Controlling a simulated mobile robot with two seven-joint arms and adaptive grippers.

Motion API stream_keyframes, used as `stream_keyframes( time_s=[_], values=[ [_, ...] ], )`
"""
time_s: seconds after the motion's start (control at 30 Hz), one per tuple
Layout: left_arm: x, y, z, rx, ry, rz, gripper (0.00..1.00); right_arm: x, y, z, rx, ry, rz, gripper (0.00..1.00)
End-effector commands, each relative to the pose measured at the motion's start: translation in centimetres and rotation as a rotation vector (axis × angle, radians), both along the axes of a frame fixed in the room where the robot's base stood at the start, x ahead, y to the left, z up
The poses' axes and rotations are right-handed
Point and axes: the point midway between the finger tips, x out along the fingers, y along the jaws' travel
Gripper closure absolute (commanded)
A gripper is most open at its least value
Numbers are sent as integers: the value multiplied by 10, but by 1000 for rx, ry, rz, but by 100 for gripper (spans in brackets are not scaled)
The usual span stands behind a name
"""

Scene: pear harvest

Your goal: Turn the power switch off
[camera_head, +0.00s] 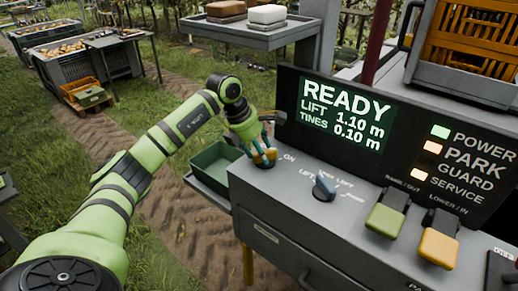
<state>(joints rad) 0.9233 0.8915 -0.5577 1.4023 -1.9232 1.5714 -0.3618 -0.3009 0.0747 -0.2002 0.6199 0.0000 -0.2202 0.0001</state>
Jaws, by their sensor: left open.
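My left gripper (264,160) reaches down to the left end of the grey control console (290,195), fingers spread, beside the "ON" label. The power switch there is mostly hidden by the fingers; I cannot tell whether they touch it. The display (345,113) is lit and reads READY, LIFT 1.10 m, TINES 0.10 m. The POWER lamp (440,131) is lit green, with orange lamps below it. My right gripper is out of view.
A green paddle (386,218) and a yellow paddle (439,245) are further right. A green tray (213,170) sits left of the console. A shelf (247,33) with two blocks is behind.

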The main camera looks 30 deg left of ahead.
Motion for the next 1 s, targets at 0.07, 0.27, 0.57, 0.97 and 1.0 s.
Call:
stream_keyframes(
  time_s=[0.07, 0.27, 0.57, 0.97, 1.0],
  values=[
    [0, 0, 0, 0, 0, 0, 62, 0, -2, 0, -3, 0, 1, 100],
    [0, 0, 0, 0, 0, 0, 100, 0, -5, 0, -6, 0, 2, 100],
    [-1, -1, 0, 0, 0, 30, 100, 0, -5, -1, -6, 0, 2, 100],
    [-4, -4, -1, 1, -2, 294, 100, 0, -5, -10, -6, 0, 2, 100],
    [-4, -5, -1, 1, -2, 333, 100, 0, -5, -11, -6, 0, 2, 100]
  ],
)
